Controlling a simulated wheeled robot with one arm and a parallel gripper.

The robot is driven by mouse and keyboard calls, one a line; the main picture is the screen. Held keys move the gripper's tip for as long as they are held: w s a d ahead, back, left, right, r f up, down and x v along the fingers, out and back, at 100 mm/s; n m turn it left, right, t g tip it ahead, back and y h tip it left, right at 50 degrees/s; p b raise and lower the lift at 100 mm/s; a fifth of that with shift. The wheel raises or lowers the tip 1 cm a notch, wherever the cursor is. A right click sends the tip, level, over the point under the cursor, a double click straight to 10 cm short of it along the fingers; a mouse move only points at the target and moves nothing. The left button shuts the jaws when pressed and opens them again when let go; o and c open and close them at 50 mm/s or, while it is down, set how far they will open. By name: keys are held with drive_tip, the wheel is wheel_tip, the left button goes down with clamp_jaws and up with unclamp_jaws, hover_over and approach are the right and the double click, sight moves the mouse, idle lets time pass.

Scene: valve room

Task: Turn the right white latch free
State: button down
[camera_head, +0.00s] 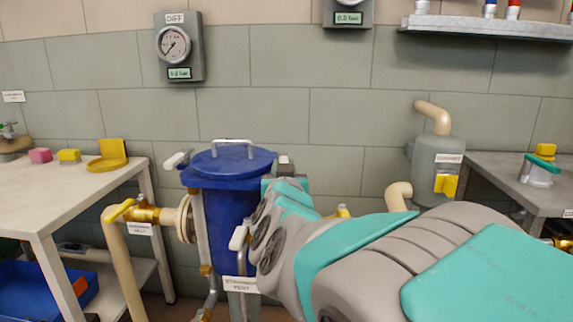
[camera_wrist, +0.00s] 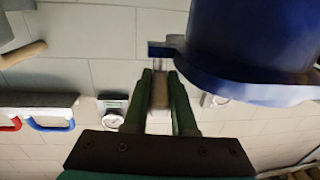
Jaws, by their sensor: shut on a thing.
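The blue strainer vessel (camera_head: 226,205) stands at the middle of the head view, its lid (camera_head: 232,165) on top with a metal handle. The left white latch (camera_head: 176,160) sticks out at the lid's left side. The right latch is mostly hidden by my arm in the head view. In the wrist view my gripper (camera_wrist: 160,84) is shut on a pale piece, the right white latch (camera_wrist: 160,94), beside the blue vessel's rim (camera_wrist: 250,90). A small blue bracket (camera_wrist: 161,50) shows just beyond the fingertips.
A pale table (camera_head: 70,190) with a yellow holder and coloured blocks stands left. A yellow-handled valve (camera_head: 145,214) and a white vent lever (camera_head: 238,237) are close to the vessel. A grey tank (camera_head: 437,155) and bench (camera_head: 500,180) are at right.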

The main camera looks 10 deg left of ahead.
drive_tip(key=c, duration=0.7)
unclamp_jaws()
drive_tip(key=shift+f+b, duration=0.15)
drive_tip(key=shift+b, duration=0.15)
